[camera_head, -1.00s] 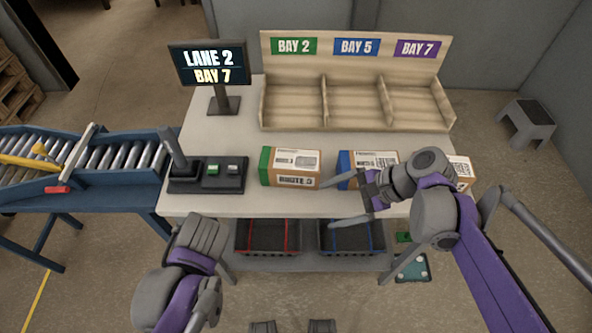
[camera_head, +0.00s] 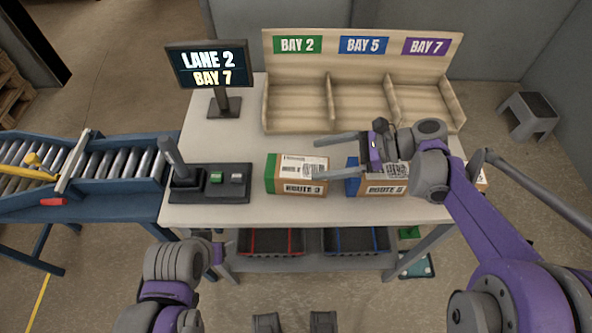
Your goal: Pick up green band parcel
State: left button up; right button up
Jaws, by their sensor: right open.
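The green band parcel (camera_head: 285,185) is a brown box with a green left end, a white label and "ROUTE 3" on its front. It lies on the white table, left of the other parcels. My right gripper (camera_head: 316,158) is open and empty, its fingers pointing left. The lower finger overlaps the parcel's right end in the picture; the other is beyond its back right corner. I cannot tell whether they touch. My left arm is low at the bottom left, and its gripper (camera_head: 217,253) shows only in part, off the table's front edge.
A blue band parcel (camera_head: 352,187) stands close on the right, partly under my right arm. The button panel (camera_head: 240,194) is on the left, with a "LANE 2 BAY 7" screen (camera_head: 209,66) behind. An empty bay shelf (camera_head: 296,104) stands at the back; black crates (camera_head: 270,242) sit below.

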aim_at(293, 166)
jog(key=shift+x, duration=1.1)
jog(key=x, duration=0.5)
jog(key=shift+s+a+f, duration=0.15)
jog(key=shift+a+f, duration=0.05)
jog(key=shift+f, duration=0.3)
jog(key=c, duration=1.5)
